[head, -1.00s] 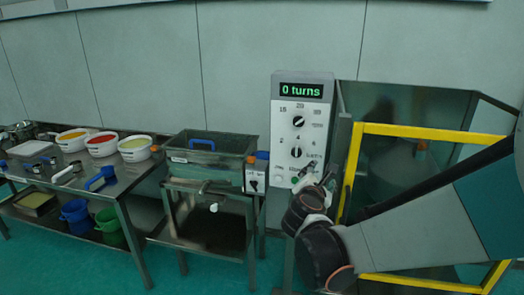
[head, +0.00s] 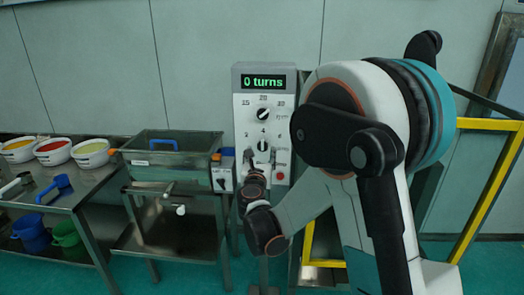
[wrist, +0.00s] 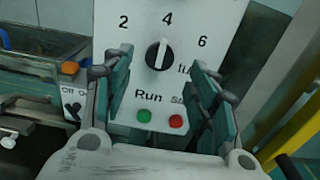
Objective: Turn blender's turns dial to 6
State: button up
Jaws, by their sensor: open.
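The control panel (head: 248,125) is a light grey box whose display (head: 264,82) reads "0 turns" in green. Its lower black dial (wrist: 157,55) is marked 2, 4 and 6, and the white pointer stands upright towards 4. This dial also shows in the head view (head: 263,146). An upper dial (head: 264,114) is marked 15, 20 and a third number that is hard to read. My gripper (wrist: 160,68) is open and empty, its fingers apart to the left and right of the lower dial in the wrist view. Contact with the panel cannot be told.
A green Run button (wrist: 144,116) and a red button (wrist: 176,121) sit below the dial. A small switch box (head: 222,172) and a sieve tub (head: 165,165) stand left of the panel. A yellow frame (head: 492,190) stands to the right.

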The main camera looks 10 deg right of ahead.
aim_at(262, 146)
jog(key=b+x, duration=0.1)
jog(key=x, duration=0.5)
jog(key=shift+w+d, duration=0.1)
jog(key=shift+w, duration=0.1)
jog(key=c, duration=1)
